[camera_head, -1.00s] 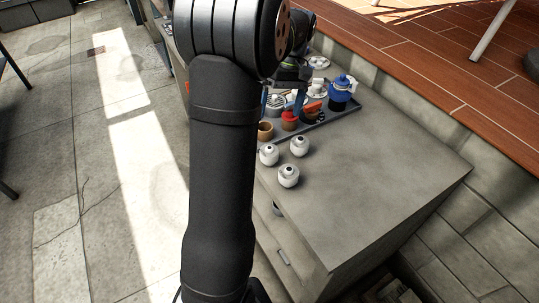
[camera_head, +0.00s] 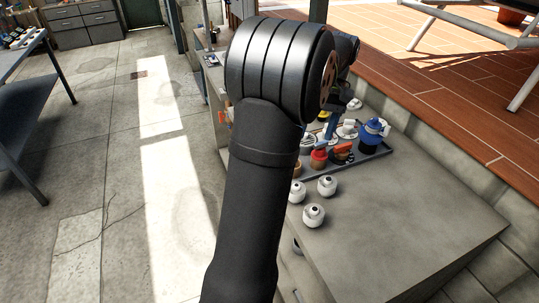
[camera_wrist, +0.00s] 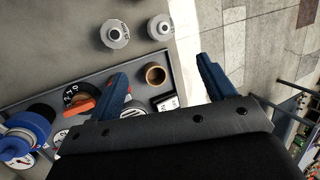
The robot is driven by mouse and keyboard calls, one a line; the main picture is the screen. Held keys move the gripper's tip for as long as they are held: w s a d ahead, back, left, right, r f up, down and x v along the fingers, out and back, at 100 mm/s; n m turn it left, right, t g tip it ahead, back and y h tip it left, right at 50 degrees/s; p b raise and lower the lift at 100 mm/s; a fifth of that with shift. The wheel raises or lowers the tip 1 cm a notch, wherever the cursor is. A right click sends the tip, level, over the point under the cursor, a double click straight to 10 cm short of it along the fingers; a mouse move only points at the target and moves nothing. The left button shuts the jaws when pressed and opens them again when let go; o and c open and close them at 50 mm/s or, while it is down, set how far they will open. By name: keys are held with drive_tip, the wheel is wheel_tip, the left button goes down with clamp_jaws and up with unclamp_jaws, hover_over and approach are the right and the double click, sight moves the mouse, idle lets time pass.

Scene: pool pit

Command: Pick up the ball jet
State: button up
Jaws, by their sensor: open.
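Three white round ball jets with dark centre holes stand on the grey counter top in front of the tray: one to the right (camera_head: 327,186), one nearest (camera_head: 314,215), and one at the left (camera_head: 295,192), partly hidden by my arm. In the wrist view two of them show near the top, one left (camera_wrist: 114,34) and one right (camera_wrist: 160,27). My gripper (camera_wrist: 162,70) is open and empty, its blue fingers spread. The jets lie beyond its fingertips. In the head view my arm hides much of the gripper.
A dark tray (camera_head: 377,152) holds a blue-and-white fitting (camera_head: 371,135), gauges and red-handled parts. A brown cup-like ring (camera_wrist: 156,75) shows between my fingers in the wrist view. The near counter top (camera_head: 400,235) is bare. A brick-red deck borders it at right.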

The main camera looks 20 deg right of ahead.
drive_tip(key=s+a+n+t+h, duration=0.1)
drive_tip(key=s+a+n+h, duration=0.25)
drive_tip(key=a+n, duration=0.45)
drive_tip(key=s+a+n+t+h, duration=0.2)
drive_tip(key=a+n+h, duration=0.3)
drive_tip(key=n, duration=0.6)
drive_tip(key=x, duration=1.2)
drive_tip(key=shift+f, duration=0.2)
drive_tip(key=shift+w+x, duration=0.15)
drive_tip(key=shift+x, duration=1.2)
drive_tip(key=shift+w+x, duration=0.1)
drive_tip(key=shift+x, duration=1.25)
drive_tip(key=shift+a, duration=0.2)
drive_tip(key=c, duration=1.1)
